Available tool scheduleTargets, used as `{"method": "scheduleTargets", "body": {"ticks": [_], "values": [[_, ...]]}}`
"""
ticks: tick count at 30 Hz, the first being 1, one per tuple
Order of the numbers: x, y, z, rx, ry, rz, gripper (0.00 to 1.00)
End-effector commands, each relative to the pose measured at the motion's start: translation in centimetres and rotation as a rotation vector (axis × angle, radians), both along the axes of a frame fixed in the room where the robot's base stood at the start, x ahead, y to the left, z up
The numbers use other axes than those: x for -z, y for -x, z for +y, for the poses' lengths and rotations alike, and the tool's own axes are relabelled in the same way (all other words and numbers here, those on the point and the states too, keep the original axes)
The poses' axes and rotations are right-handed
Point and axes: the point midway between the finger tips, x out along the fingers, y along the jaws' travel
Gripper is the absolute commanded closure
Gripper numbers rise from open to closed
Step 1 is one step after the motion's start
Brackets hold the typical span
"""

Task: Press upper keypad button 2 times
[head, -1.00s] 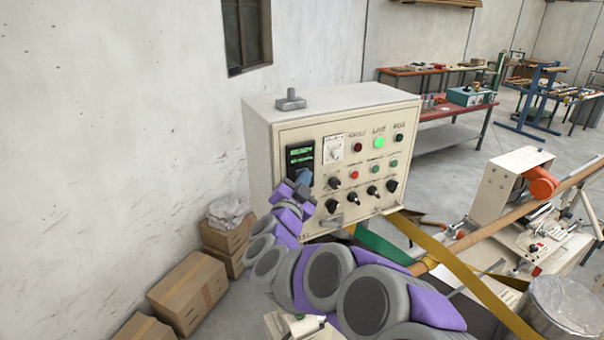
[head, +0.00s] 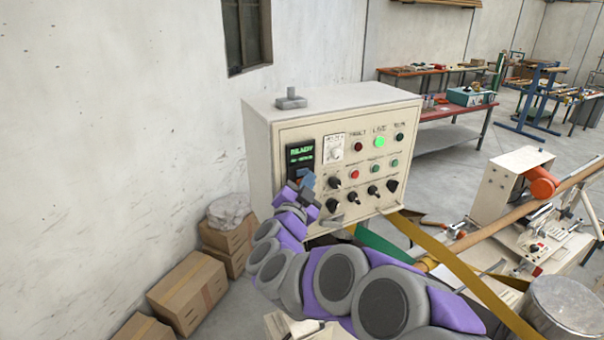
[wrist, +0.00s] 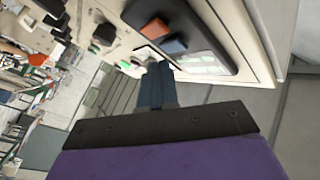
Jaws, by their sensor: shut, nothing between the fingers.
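The keypad (head: 292,158) is a dark panel at the left of the beige control box, with a lit green display reading READY. In the wrist view, its blue button (wrist: 174,47), nearer the display (wrist: 203,63), is the upper one. An orange-red button (wrist: 155,28) sits beside it, farther from the display. My gripper (head: 307,181) is shut and empty in front of the keypad's lower part, hiding its buttons in the head view. In the wrist view, its blue fingertips (wrist: 158,68) are close to the blue button; I cannot tell whether they touch it.
The control box (head: 350,112) also carries several knobs and lamps, with one green lamp (head: 380,142) lit. Cardboard boxes (head: 188,291) stand by the wall at left. The winder machine (head: 512,190) and a yellow strap (head: 450,265) are at right.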

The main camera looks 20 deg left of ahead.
Motion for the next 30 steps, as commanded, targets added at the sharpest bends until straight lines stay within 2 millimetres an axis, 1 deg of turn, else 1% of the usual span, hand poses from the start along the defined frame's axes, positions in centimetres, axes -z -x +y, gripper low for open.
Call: {"method": "scheduleTargets", "body": {"ticks": [5,18,30], "values": [[0.0,0.6,-0.6,-0.001,-0.002,0.002,1.0],[-0.1,3.0,-3.6,0.001,-0.003,0.0,1.0],[0.0,3.2,-3.7,0.0,0.0,0.0,1.0]]}}
